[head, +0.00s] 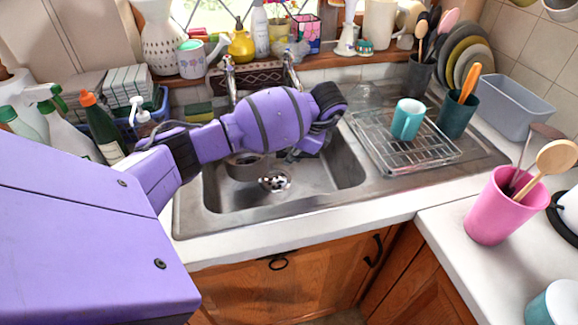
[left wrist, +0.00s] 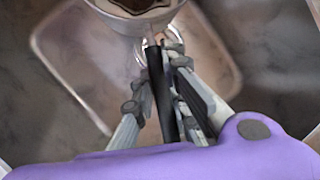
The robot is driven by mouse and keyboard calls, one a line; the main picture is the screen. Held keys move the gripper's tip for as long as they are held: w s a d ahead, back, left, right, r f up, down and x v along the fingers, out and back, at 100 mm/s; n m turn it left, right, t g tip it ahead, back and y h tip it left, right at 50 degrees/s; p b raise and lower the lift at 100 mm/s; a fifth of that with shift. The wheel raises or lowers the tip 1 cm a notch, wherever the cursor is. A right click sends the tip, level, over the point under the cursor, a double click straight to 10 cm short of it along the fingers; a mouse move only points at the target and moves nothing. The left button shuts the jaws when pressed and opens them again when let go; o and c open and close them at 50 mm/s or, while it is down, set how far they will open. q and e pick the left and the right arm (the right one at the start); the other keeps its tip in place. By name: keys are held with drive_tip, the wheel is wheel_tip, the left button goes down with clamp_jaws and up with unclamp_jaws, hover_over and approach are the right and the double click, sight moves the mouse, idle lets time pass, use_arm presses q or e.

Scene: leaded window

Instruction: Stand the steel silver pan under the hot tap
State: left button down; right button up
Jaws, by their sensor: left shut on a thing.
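The steel pan (head: 246,168) shows partly below my left arm, in the left part of the sink basin (head: 335,180). In the left wrist view its pale bowl (left wrist: 135,18) is at the top edge, cut off, with its dark handle (left wrist: 160,100) running toward me. My left gripper (left wrist: 162,55) is shut on the handle; in the head view the gripper (head: 293,154) is partly hidden by my arm. I cannot tell whether the pan touches the basin floor. Two taps, left (head: 230,78) and right (head: 290,70), stand behind the sink; neither is clearly marked hot.
A wire rack (head: 425,155) with a teal mug (head: 407,119) stands right of the basin. Bottles (head: 104,130) crowd the left counter. A pink utensil pot (head: 492,205) stands at front right. The drain (head: 276,181) and the basin's right part are clear.

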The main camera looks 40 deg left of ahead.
use_arm(q)
drive_tip(key=shift+f, duration=2.15)
drive_tip(key=shift+f, duration=0.5)
drive_tip(key=c, duration=1.7)
unclamp_jaws()
drive_tip(key=shift+c, duration=0.2)
drive_tip(key=v, duration=1.3)
